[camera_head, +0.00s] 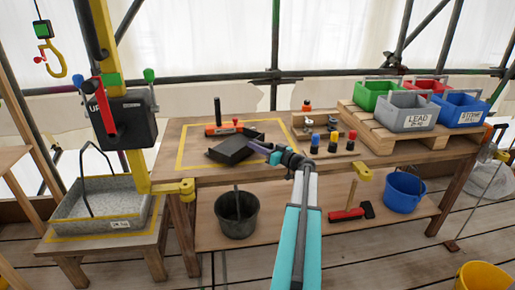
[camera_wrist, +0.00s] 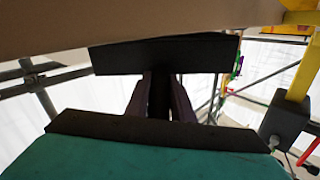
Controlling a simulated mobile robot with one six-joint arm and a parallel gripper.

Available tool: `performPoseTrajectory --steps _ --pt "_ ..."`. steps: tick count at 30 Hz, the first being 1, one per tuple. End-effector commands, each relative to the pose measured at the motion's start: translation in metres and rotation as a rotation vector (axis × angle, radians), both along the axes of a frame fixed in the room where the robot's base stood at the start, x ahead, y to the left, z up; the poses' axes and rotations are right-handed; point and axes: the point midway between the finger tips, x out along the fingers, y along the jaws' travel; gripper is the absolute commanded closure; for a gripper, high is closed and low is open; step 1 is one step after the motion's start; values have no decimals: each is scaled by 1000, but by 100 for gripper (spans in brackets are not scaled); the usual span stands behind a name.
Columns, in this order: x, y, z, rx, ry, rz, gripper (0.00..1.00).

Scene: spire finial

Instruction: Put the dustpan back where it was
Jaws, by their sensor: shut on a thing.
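The black dustpan (camera_head: 232,149) is over the left part of the wooden workbench (camera_head: 350,166), within or just above a yellow outlined area (camera_head: 184,152). My gripper (camera_head: 268,151) reaches it from the right and is shut on its handle. In the wrist view, the dark pan (camera_wrist: 165,57) spans the upper middle, with my purple-grey fingers (camera_wrist: 160,98) on both sides of the dark handle. I cannot tell whether the pan touches the bench top.
An orange and black tool (camera_head: 224,128) lies behind the dustpan. Several coloured pegs (camera_head: 332,142) stand to the right. Coloured bins (camera_head: 408,110) sit on a pallet at the back right. A yellow post with a black box (camera_head: 127,118) stands left of the bench.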

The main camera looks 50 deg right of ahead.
Motion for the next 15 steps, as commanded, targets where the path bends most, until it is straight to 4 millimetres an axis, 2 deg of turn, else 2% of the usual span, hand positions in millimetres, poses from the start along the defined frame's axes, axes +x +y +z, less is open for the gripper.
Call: performPoseTrajectory --steps 3,15 --pt "0 0 -9 0 0 1 100" --pt "1 1 -11 -1 0 2 100"
